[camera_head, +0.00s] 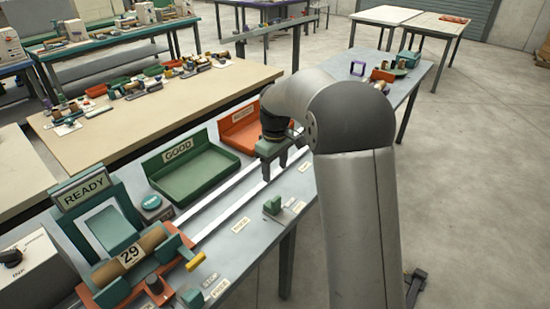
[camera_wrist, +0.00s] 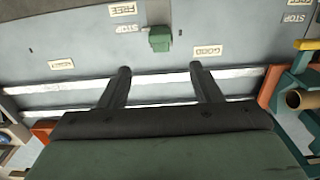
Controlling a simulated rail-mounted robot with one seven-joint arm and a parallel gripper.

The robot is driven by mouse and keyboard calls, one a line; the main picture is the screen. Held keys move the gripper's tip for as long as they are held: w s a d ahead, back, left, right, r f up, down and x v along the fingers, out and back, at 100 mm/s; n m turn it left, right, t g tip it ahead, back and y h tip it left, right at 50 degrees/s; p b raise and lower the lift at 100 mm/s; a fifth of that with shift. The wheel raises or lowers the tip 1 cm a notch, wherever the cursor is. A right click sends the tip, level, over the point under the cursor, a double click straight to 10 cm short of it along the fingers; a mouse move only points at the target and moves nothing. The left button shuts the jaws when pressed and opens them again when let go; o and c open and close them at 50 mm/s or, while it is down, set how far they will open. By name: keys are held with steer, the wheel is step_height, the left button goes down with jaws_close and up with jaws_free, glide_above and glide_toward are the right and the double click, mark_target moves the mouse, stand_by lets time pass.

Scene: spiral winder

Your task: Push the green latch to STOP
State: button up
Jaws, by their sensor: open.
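A small green latch (camera_head: 272,205) stands on the grey table, right of the rails in the head view. In the wrist view this latch (camera_wrist: 159,38) sits just ahead of my fingers, roughly centred between them and apart from them. A STOP label (camera_wrist: 127,28) lies close to its left, with a FREE label (camera_wrist: 123,8) farther from my gripper. A second green block (camera_head: 190,297), partly cut off, is near another STOP label (camera_head: 210,278) and FREE label (camera_head: 220,290). My gripper (camera_head: 284,160) is open and empty above the rails; its two fingers also show in the wrist view (camera_wrist: 160,70).
Two pale rails (camera_head: 232,202) run along the table. A green GOOD tray (camera_head: 190,178) and an orange tray (camera_head: 243,136) stand behind them. At the near end is an orange-and-green winder with a brown tube (camera_head: 142,246) marked 29. The tabletop around the upright latch looks clear.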

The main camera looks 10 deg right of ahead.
steer(key=shift+r, duration=2.05)
steer(key=s+d+f+m, duration=0.1)
steer(key=s+m, duration=0.3)
steer(key=s, duration=1.2)
steer(key=s+d+f+m, duration=0.1)
steer(key=s+m, duration=0.3)
steer(key=s, duration=1.3)
steer(key=shift+s+d+f, duration=0.2)
steer(key=shift+f, duration=0.5)
